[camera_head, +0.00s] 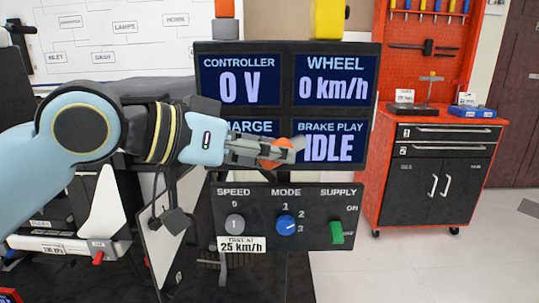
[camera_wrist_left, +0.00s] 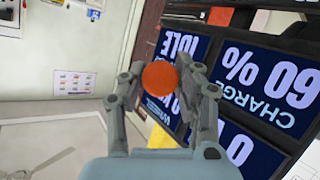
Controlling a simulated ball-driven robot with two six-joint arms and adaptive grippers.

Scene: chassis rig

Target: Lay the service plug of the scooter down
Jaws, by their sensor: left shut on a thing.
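My left gripper (camera_head: 285,150) comes in from the left and is shut on an orange plug (camera_head: 274,154), held in the air in front of the dark display panel. In the left wrist view the plug (camera_wrist_left: 159,77) shows as a round orange end between the two fingertips of the left gripper (camera_wrist_left: 165,74). The rest of the plug is hidden by the fingers. White and dark parts, which look like the scooter (camera_head: 103,215), show at the lower left, partly behind my left arm. My right gripper is not in view.
The display panel (camera_head: 290,115) stands close behind the gripper. Below it is a control box (camera_head: 262,208) with two knobs and a green switch (camera_head: 337,232). A red and black tool cabinet (camera_head: 440,165) stands at the right, with clear floor (camera_head: 400,275) before it.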

